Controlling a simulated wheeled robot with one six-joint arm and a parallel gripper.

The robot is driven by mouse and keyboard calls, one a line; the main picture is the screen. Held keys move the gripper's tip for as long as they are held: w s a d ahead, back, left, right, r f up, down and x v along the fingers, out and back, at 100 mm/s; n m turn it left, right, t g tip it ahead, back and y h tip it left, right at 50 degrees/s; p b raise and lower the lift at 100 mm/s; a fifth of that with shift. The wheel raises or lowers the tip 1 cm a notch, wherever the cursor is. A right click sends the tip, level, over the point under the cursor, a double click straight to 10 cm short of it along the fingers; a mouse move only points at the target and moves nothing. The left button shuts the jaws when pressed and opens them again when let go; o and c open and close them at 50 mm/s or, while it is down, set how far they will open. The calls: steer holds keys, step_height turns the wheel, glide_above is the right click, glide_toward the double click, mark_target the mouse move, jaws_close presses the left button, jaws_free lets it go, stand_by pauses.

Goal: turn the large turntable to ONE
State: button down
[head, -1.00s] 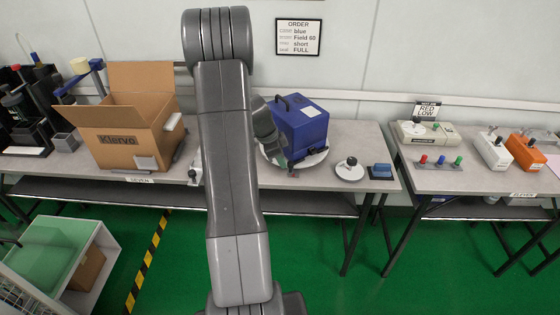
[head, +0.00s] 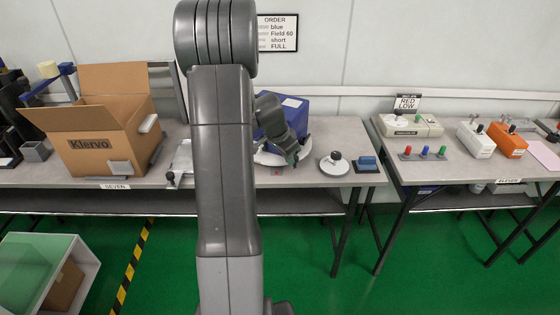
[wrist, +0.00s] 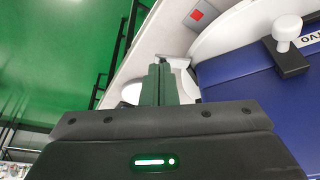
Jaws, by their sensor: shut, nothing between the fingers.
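The large turntable is a white disc (head: 266,159) on the middle bench, partly hidden behind my arm in the head view. A blue case (head: 294,104) stands on it. My gripper (head: 293,161) is at the turntable's front right edge, low in front of the case. In the wrist view my gripper (wrist: 159,70) has its fingers together and empty, beside the white disc rim (wrist: 222,40). The blue case (wrist: 245,100) fills the right side there, with a white knob (wrist: 287,29) on a black fitting. I cannot tell whether the fingers touch the rim. No ONE mark is readable.
An open cardboard box (head: 105,135) is to the left. Another bench with testers (head: 480,142) stands further right.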

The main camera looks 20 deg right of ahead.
steer(key=w+d+n, duration=0.1)
steer(key=d+n, duration=0.1)
steer(key=d, duration=0.6)
steer(key=shift+w+t+b, duration=0.15)
steer(key=shift+t+b, duration=0.15)
steer(key=shift+t, duration=0.1)
steer(key=shift+d, duration=0.2)
stand_by(0.4)
